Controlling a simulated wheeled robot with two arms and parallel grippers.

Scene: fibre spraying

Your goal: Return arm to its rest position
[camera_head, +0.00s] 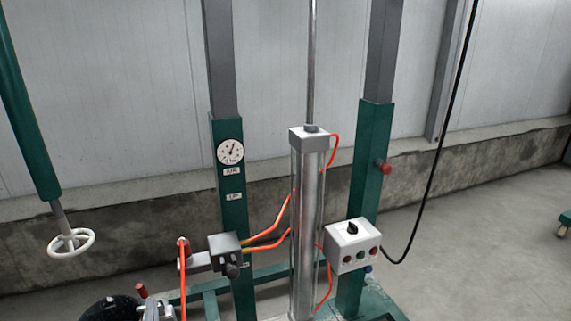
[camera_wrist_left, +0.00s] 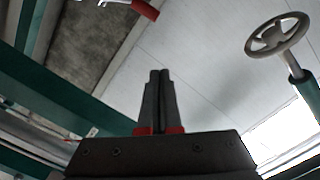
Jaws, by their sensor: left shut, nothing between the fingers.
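My left gripper (camera_wrist_left: 159,76) shows in the left wrist view with its two dark fingers together and nothing between them. Red parts show at the finger bases. It is apart from the white handwheel (camera_wrist_left: 262,42) at the upper right of that view. A red-ended handle (camera_wrist_left: 145,9) shows at the top edge of that view. In the head view a dark rounded shape (camera_head: 108,311) sits at the bottom left edge, largely cut off; I cannot tell its fingers there. My right gripper is in neither view.
In the head view, a green frame with a pressure gauge (camera_head: 230,151), a metal cylinder (camera_head: 306,220), orange hoses (camera_head: 265,225) and a control box (camera_head: 352,246) stands ahead. A white handwheel (camera_head: 71,243) hangs at left. Open floor (camera_head: 470,230) lies at right.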

